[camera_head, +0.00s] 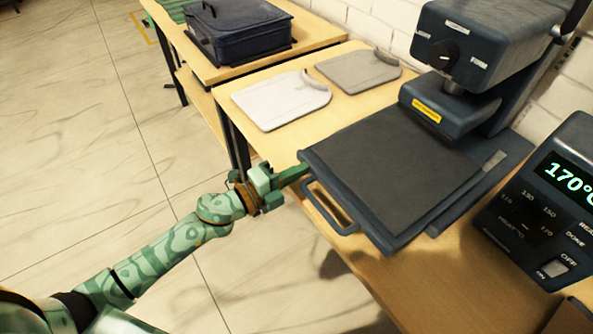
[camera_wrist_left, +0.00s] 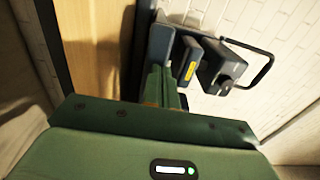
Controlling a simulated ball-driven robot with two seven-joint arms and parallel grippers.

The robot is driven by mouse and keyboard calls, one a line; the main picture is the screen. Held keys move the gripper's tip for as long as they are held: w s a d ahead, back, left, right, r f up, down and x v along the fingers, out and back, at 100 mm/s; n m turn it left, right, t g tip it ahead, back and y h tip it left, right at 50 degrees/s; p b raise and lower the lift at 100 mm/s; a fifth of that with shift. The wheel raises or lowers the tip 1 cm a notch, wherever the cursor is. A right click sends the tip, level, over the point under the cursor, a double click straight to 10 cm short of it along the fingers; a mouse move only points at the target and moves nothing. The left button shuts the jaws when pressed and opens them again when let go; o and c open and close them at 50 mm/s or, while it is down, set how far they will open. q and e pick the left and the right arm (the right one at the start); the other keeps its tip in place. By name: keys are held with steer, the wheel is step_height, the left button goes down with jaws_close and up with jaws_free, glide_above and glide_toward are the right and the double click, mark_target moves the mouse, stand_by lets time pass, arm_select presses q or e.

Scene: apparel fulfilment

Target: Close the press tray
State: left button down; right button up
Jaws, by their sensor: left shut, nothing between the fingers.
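The press tray (camera_head: 390,165) is a flat dark slab that sticks out from the dark blue heat press (camera_head: 470,60), over the wooden table. Its bar handle (camera_head: 330,212) is on the front edge, facing my left arm. My left gripper (camera_head: 303,172) is shut and empty, with its green fingertips at the tray's front left corner, beside the handle and not around it. I cannot tell whether they touch the tray. In the left wrist view the shut fingers (camera_wrist_left: 161,88) point toward the press (camera_wrist_left: 190,60). My right gripper is not in view.
A control box (camera_head: 550,200) reading 170° stands right of the tray. Floor space is clear at left.

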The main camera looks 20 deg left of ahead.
mark_target(341, 145)
arm_select(q)
steer(key=shift+w+d, duration=0.2)
steer(key=shift+w, duration=0.05)
steer(key=b+x, duration=0.1)
steer(key=x, duration=1)
steer(key=shift+w+d, duration=0.25)
steer(key=shift+w, duration=0.1)
steer(key=shift+r, duration=0.2)
steer(key=shift+r, duration=0.1)
